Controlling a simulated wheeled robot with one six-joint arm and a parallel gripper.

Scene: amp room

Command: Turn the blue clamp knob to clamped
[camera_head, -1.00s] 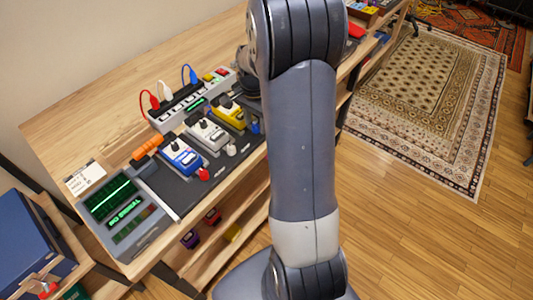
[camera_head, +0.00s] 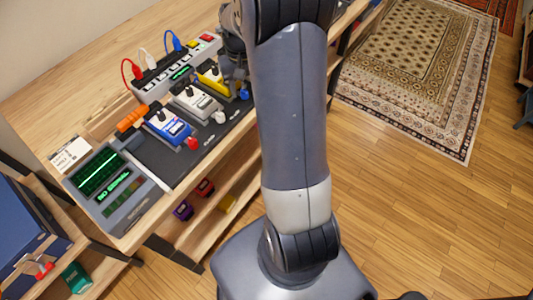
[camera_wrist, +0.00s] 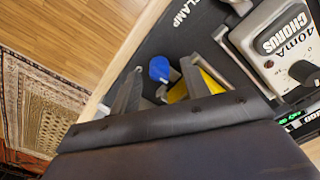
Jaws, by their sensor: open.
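The blue clamp knob (camera_head: 244,93) stands at the front edge of the dark pedalboard, beside the yellow pedal (camera_head: 211,79). In the wrist view the blue knob (camera_wrist: 159,69) shows between the two fingers of my gripper (camera_wrist: 162,80). The fingers are apart, one on each side of the knob, with gaps visible. I cannot tell how deep the knob sits between them. The word CLAMP is printed on the board (camera_wrist: 182,40) near it. In the head view my gripper (camera_head: 233,62) is partly hidden by my arm.
A white pedal (camera_head: 194,103) with a white knob (camera_head: 220,117) and a blue pedal (camera_head: 168,125) with a red knob (camera_head: 193,143) stand alongside. A power strip (camera_head: 176,68) with plugged cables lies behind. A screen (camera_head: 113,184) reads NO SIGNAL.

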